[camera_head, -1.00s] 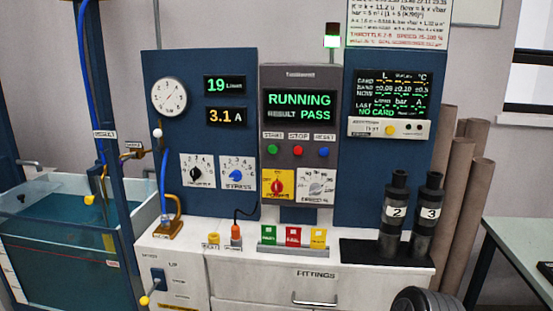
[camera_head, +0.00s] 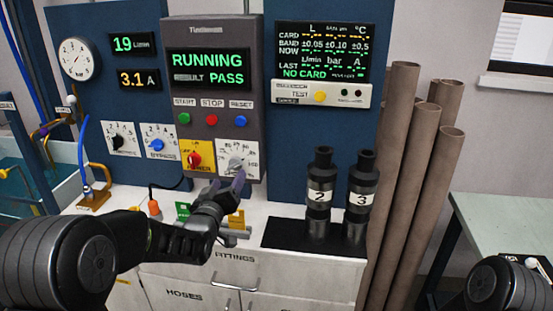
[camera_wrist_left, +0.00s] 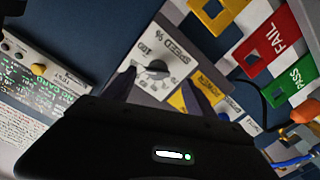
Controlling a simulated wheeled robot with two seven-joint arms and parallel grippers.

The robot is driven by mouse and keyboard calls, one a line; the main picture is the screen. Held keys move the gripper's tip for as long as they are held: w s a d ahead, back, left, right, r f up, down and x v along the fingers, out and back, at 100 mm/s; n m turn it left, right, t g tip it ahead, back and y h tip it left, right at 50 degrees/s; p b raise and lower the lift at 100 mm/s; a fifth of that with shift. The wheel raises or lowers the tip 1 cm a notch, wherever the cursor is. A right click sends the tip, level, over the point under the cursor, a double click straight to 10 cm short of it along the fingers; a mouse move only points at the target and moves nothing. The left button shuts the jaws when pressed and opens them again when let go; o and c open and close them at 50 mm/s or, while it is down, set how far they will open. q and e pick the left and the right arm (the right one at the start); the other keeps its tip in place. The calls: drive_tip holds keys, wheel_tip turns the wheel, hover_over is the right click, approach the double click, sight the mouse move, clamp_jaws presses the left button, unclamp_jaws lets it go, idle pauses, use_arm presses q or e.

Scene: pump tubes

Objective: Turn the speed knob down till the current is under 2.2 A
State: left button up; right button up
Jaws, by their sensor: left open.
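The speed knob (camera_head: 237,162) is a grey dial on a white scale plate, right of the red power switch (camera_head: 194,159). In the left wrist view the speed knob (camera_wrist_left: 157,69) shows between the two fingertips, apart from them. My left gripper (camera_head: 226,187) is open and empty, just below and in front of the knob. The current display (camera_head: 140,79) reads 3.1 A in amber. My right gripper is out of view; only a dark part of my right arm shows at the lower right.
The main display (camera_head: 209,66) reads RUNNING, RESULT PASS. Green, red and blue buttons sit above the knob. PASS, FAIL and yellow tags (camera_wrist_left: 220,16) stand below it, partly hidden by my arm. Black cylinders (camera_head: 320,195) marked 2 and 3 stand to the right.

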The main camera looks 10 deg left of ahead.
sight(233, 167)
use_arm(q)
drive_tip(key=shift+w+d+r, duration=0.1)
drive_tip(key=shift+d+r, duration=0.1)
drive_tip(key=shift+r, duration=0.1)
drive_tip(key=shift+a, duration=0.2)
drive_tip(key=w+p, duration=0.2)
drive_tip(key=w, duration=0.5)
drive_tip(key=shift+w+d, duration=0.15)
drive_tip(key=shift+w, duration=0.05)
